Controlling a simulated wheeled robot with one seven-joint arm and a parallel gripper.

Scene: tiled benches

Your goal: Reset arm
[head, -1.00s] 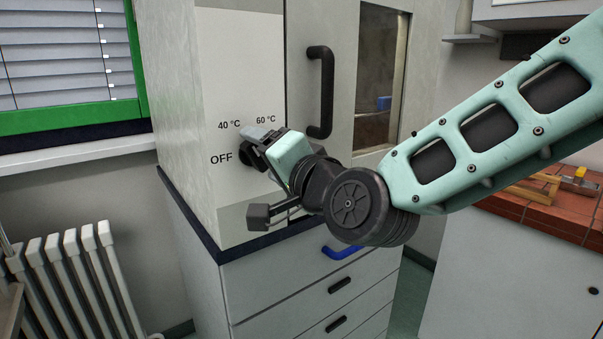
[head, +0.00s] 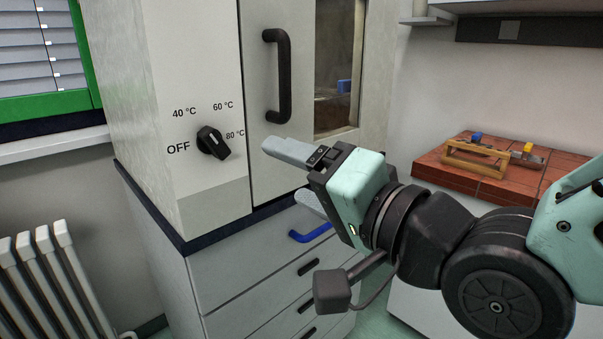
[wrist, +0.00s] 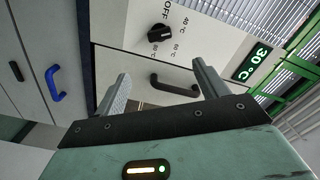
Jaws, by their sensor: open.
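My gripper (head: 298,176) is open and empty in the head view, to the right of the oven's black dial and apart from it. In the wrist view my gripper (wrist: 160,92) shows two spread fingers with nothing between them but the oven front beyond. The black dial (head: 212,142) sits on the white panel among the marks OFF, 40, 60 and 80 °C; its white line points up, near 60 °C. The dial also shows in the wrist view (wrist: 160,33).
The oven door has a black handle (head: 277,75) and a window. Below are drawers (head: 270,275) with a blue handle (head: 310,233). A red tiled bench (head: 430,166) with a wooden rack (head: 476,160) stands at right. A radiator (head: 45,275) is at lower left. A display (wrist: 253,60) reads 30 °C.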

